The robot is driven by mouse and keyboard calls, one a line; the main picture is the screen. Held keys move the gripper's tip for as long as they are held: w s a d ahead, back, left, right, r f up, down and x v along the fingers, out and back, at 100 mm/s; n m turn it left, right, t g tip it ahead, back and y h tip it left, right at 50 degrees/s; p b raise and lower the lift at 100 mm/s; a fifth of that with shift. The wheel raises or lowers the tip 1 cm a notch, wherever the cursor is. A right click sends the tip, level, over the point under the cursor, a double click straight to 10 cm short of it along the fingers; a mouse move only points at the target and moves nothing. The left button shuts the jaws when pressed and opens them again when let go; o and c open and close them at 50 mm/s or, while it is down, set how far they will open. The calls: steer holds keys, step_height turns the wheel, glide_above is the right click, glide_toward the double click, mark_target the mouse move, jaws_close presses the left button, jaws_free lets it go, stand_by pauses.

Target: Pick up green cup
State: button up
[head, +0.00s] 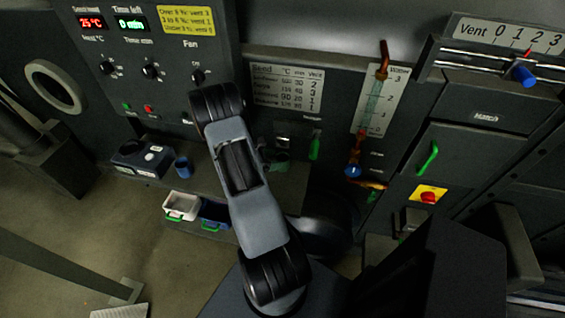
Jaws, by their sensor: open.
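A small dark green cup (281,165) stands on the dark shelf just right of my arm, in shadow below a panel. My arm rises through the middle of the head view and covers much of the shelf. My gripper (265,157) is mostly hidden behind the arm link. Only a small dark part of it shows, close to the left side of the green cup. It is open, with nothing seen in it. Whether it touches the cup cannot be told.
A blue cup (183,167) and a dark box with knobs (141,157) stand left on the shelf (290,190). A white bin (181,206) and a blue bin (213,212) with green handles sit at its front. A green handle (315,147) sticks out right of the cup.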

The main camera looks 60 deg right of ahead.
mark_target(282, 158)
steer(key=shift+p+x, duration=0.45)
steer(key=shift+x, duration=1.55)
steer(key=shift+f, duration=0.1)
steer(key=shift+c, duration=0.4)
steer(key=c, duration=0.5)
steer(key=shift+c, duration=0.2)
